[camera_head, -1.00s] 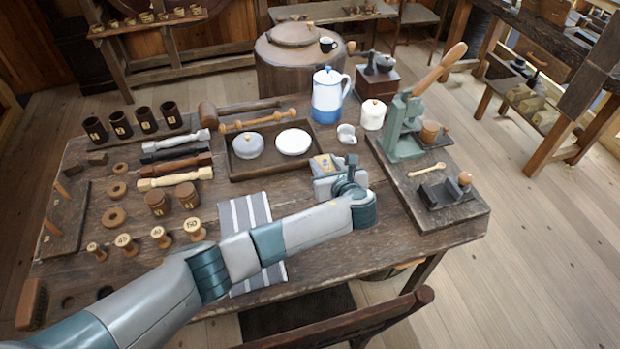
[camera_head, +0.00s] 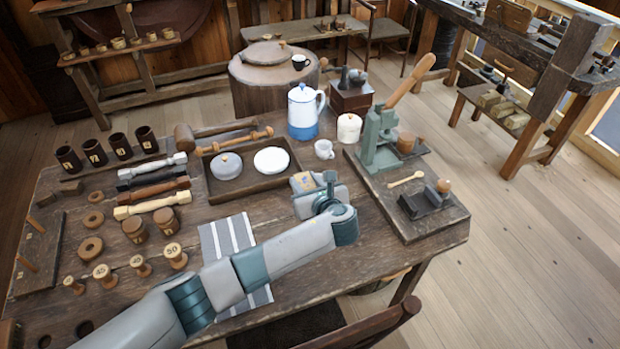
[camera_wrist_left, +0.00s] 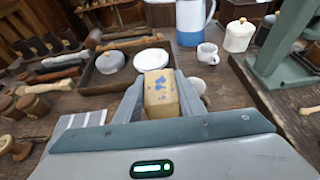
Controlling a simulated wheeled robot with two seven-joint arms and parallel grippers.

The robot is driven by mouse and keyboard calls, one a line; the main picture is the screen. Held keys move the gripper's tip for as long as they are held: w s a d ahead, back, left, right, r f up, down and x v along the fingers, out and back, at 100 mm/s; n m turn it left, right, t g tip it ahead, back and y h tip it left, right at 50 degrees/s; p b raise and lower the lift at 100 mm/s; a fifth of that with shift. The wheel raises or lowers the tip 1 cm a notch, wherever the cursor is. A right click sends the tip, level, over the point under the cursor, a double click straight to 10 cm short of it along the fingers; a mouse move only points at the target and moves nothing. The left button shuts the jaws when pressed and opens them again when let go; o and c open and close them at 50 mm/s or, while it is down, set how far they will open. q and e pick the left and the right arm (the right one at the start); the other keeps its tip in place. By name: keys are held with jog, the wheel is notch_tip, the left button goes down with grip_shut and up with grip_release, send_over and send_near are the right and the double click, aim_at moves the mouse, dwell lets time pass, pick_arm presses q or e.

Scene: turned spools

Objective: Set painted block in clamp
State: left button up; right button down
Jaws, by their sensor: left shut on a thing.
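The painted block (camera_head: 303,181) is yellowish wood with blue marks. My left gripper (camera_head: 307,190) is shut on it above the table, in front of the dark tray. In the left wrist view the block (camera_wrist_left: 160,92) sits between the two grey fingers, its sides partly covered by them. The clamp (camera_head: 426,204), a small dark vise with a wooden knob, stands on the board at the right of the table, to the right of the gripper and apart from it. My right gripper is not in view.
A green lever press (camera_head: 378,140) stands behind the clamp on the same board (camera_head: 415,228). A wooden spoon (camera_head: 405,180) lies between them. A white cup (camera_head: 324,149), a lidded jar (camera_head: 349,128) and a blue-white pot (camera_head: 303,112) stand behind the gripper. Table between gripper and board is clear.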

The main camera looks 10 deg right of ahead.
pick_arm(q)
jog(key=s+a+h+b, duration=0.1)
jog(key=s+a, duration=0.3)
jog(key=a, duration=0.4)
jog(key=s+a, duration=0.4)
jog(key=a, duration=0.5)
jog(key=s+a+r+m, duration=0.1)
jog(key=s+a+r, duration=0.3)
jog(key=a+r, duration=0.1)
jog(key=s+a+r+m+h, duration=0.1)
jog(key=s+a+r, duration=0.3)
jog(key=a, duration=0.4)
jog(key=shift+s+a+r+h+b, duration=0.3)
jog(key=shift+s+r+b, duration=0.15)
jog(key=shift+r, duration=0.1)
jog(key=shift+a, duration=0.1)
